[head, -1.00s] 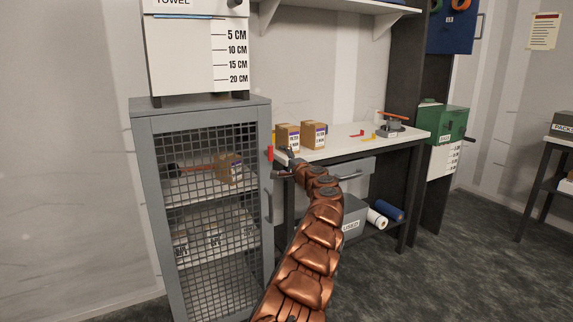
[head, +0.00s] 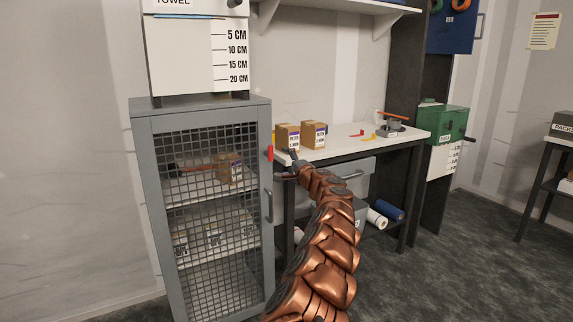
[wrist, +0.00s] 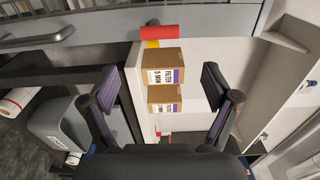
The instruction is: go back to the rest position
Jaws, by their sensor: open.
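My gripper (head: 291,162) is at the front left corner of the white bench (head: 345,148), beside the mesh cabinet. In the wrist view my gripper (wrist: 157,88) has its two dark fingers spread wide, with nothing held between them. Two brown filter boxes, a left one (head: 287,137) and a right one (head: 313,135), stand on the bench just beyond the gripper. In the wrist view both boxes, one (wrist: 162,58) and the other (wrist: 164,98), show in the gap between the fingers, apart from them. My arm hides part of the bench front and shelf.
A grey mesh-door cabinet (head: 200,115) with a red piece (head: 270,153) at its edge stands close left of the gripper. A green box (head: 444,122) is right of the bench. A blue roll (head: 389,209) lies below the bench. Open floor (head: 450,265) lies at the right.

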